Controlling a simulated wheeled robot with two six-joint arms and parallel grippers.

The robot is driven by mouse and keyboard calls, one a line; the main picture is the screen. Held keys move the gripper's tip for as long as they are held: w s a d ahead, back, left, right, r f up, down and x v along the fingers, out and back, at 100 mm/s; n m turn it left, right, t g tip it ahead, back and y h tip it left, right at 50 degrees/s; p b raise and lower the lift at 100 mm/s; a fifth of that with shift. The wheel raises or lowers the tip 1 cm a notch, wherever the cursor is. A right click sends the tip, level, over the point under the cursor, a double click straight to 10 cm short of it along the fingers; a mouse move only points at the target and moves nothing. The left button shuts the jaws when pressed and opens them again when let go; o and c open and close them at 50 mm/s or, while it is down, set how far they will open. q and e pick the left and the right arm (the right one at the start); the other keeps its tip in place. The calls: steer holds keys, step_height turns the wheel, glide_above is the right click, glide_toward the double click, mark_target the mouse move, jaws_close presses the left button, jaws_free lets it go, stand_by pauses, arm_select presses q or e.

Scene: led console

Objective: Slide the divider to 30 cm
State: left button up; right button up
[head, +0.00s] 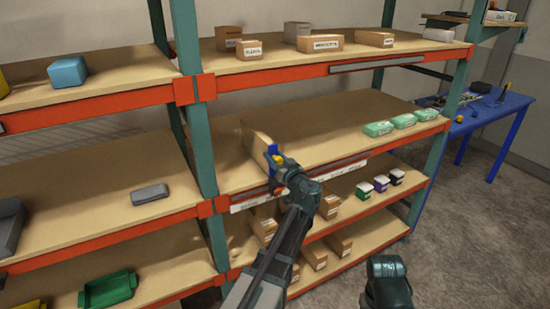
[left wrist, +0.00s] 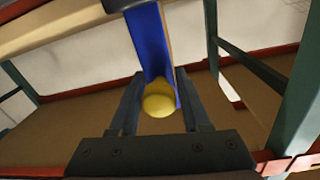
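The divider (head: 257,138) is an upright tan board on the middle shelf, with a blue front edge (head: 273,151) and a yellow knob. In the left wrist view the blue edge (left wrist: 148,38) rises behind the yellow knob (left wrist: 159,98). My left gripper (head: 279,160) is at the divider's front edge.
Green boxes (head: 403,121) stand at the right end of the middle shelf, with clear board between them and the divider. Brown boxes (head: 314,254) fill part of the shelf below. A teal upright (head: 196,90) stands left of the divider. A blue table (head: 497,112) is at right.

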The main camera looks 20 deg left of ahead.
arm_select(q)
jaws_close()
steer(key=shift+d, duration=0.1)
stand_by(1.0)
